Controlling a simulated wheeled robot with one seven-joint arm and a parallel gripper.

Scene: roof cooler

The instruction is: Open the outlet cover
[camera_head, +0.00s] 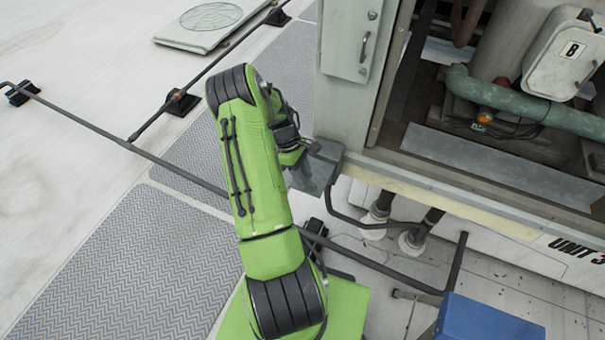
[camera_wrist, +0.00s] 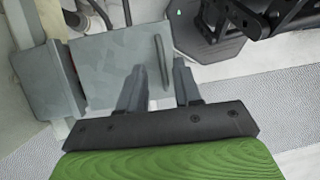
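The outlet cover is a flat grey metal plate (camera_wrist: 112,66) beside a grey box (camera_wrist: 48,82) in the wrist view. It appears swung out from the box, with a dark, reddish strip showing between them. A thin bar handle (camera_wrist: 161,62) stands near the plate's right edge. My gripper (camera_wrist: 158,72) is open, its fingers apart on either side of the handle's lower end, with visible gaps. In the head view the cover (camera_head: 317,172) juts out left of the cabinet's lower corner; my arm hides the gripper's fingertips.
The large cabinet (camera_head: 345,110) with pipes inside stands to the right. Low dark rails (camera_head: 85,122) cross the roof. A blue box (camera_head: 487,322) lies at lower right. Grey patterned walkway mats (camera_head: 125,265) and bare roof are clear at left.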

